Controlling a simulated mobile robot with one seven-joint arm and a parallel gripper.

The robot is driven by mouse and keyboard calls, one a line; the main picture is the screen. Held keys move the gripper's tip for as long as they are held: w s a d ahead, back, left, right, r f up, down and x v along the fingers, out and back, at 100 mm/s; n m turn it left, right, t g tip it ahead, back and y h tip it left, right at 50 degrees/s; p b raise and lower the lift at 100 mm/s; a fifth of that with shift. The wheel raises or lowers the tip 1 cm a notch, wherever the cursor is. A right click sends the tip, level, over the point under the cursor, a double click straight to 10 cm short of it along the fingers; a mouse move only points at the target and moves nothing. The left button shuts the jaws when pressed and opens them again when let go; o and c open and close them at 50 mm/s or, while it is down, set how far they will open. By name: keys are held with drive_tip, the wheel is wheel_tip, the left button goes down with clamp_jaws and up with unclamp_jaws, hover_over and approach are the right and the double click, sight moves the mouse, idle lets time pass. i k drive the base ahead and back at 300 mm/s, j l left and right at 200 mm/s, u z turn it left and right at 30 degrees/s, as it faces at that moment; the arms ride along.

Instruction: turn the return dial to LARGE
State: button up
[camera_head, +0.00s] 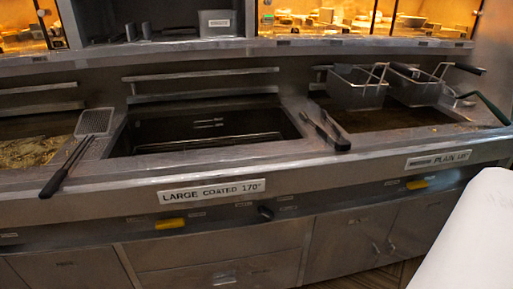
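A small black knob (266,212), which looks like the return dial, sits on the front panel of the frying range, below and right of the "LARGE COATED 170°" label (211,191). Small labels lie around the knob, but they are too small to read. I cannot tell which way the knob points. My gripper is not in view. A white rounded shape at the lower right is probably part of my own body.
Yellow handles (170,224) and (417,184) stick out from the front panel. An open fryer well (205,132) lies above the knob. Tongs (327,130) and a skimmer (80,146) rest on the top. Two wire baskets (356,92) hang at the right well.

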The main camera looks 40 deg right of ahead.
sight(264, 211)
drive_tip(key=z, duration=1.15)
